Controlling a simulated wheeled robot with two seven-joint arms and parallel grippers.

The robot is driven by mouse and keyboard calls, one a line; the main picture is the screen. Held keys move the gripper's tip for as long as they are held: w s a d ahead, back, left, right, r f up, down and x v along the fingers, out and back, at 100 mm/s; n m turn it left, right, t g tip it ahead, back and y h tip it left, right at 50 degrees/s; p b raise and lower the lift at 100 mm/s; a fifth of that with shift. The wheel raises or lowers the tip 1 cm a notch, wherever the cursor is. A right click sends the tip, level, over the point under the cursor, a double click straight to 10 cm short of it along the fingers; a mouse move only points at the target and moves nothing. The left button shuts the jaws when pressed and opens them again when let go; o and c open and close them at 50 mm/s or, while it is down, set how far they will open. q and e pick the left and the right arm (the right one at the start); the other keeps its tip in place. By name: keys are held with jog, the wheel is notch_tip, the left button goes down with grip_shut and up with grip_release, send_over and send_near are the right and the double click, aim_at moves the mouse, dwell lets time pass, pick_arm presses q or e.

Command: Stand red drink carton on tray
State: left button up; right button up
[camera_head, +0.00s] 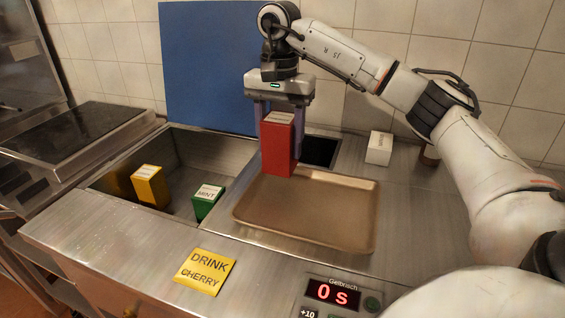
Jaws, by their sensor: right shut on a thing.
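A tall red drink carton (277,150) hangs upright in my right gripper (281,108). The gripper points down and its fingers are shut on the carton's upper part. The carton's lower end is over or at the back left edge of the brown tray (330,239); I cannot tell whether it touches the tray. The tray lies flat on the steel counter and is otherwise empty. A yellow card (205,271) reading "DRINK CHERRY" lies in front of the tray. My left gripper is not in view.
A yellow carton (150,187) and a green carton (208,202) marked mint stand in the sunken steel basin (120,190) at left. A white box (379,148) stands behind the tray. A dark opening (320,151) is beside the red carton. A red timer display (333,292) is at front.

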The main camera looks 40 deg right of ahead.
aim_at(279, 118)
jog(key=shift+w+f, duration=0.1)
jog(key=shift+f, duration=2.25)
jog(key=shift+f, duration=0.1)
jog(key=o, duration=1.3)
notch_tip(279, 118, up, 11)
jog(key=shift+r+p, duration=0.1)
jog(key=shift+p, duration=0.65)
jog(key=shift+r, duration=0.5)
